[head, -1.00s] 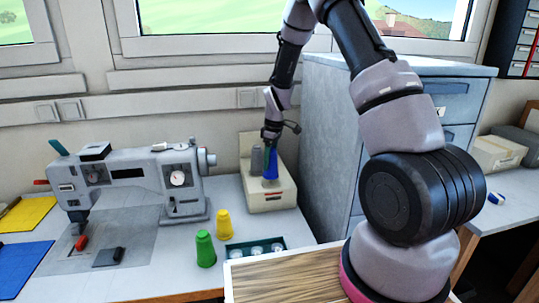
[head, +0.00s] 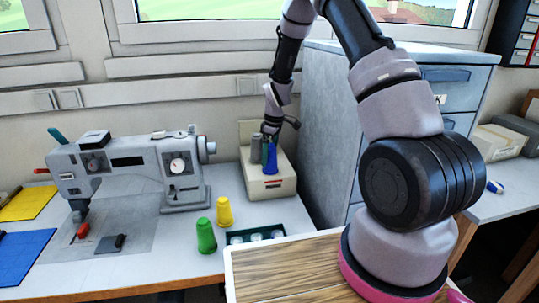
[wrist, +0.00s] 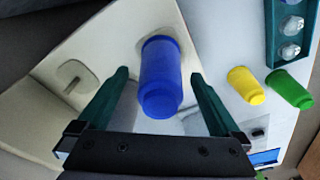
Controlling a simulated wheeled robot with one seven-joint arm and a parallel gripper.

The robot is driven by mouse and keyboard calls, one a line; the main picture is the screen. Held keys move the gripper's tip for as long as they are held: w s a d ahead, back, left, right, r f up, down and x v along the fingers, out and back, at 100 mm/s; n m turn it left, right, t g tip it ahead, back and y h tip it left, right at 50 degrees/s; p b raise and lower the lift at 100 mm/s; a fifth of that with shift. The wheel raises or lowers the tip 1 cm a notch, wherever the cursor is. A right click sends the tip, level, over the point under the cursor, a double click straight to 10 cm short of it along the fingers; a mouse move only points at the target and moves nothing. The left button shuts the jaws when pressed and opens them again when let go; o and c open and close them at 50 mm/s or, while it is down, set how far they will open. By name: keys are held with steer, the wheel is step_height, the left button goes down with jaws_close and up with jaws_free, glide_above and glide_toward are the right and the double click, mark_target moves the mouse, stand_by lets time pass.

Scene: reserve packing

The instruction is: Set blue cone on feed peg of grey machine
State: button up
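The blue cone (head: 271,159) stands on top of the pale machine (head: 268,186) at the back, beside a grey upright piece (head: 256,149). In the wrist view the blue cone (wrist: 160,72) is upright on a raised pad, between my two teal fingers. My gripper (wrist: 158,95) is open, with a visible gap on each side of the cone. Any peg inside the cone is hidden. A second pad with a short peg (wrist: 74,76) shows bare to the left in the wrist view. In the head view my gripper (head: 268,138) is small at the cone.
A grey sewing machine (head: 130,163) stands to the left. A green cone (head: 206,236) and a yellow cone (head: 224,211) stand in front, near a dark green tray (head: 256,235). A blue-grey cabinet (head: 325,130) rises close on the right.

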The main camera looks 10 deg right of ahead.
steer(key=shift+r, duration=0.1)
step_height(320, 180, up, 18)
steer(key=d, duration=0.1)
steer(key=shift+s+f, duration=0.25)
steer(key=shift+s, duration=0.1)
stand_by(0.6)
steer(key=shift+r, duration=0.1)
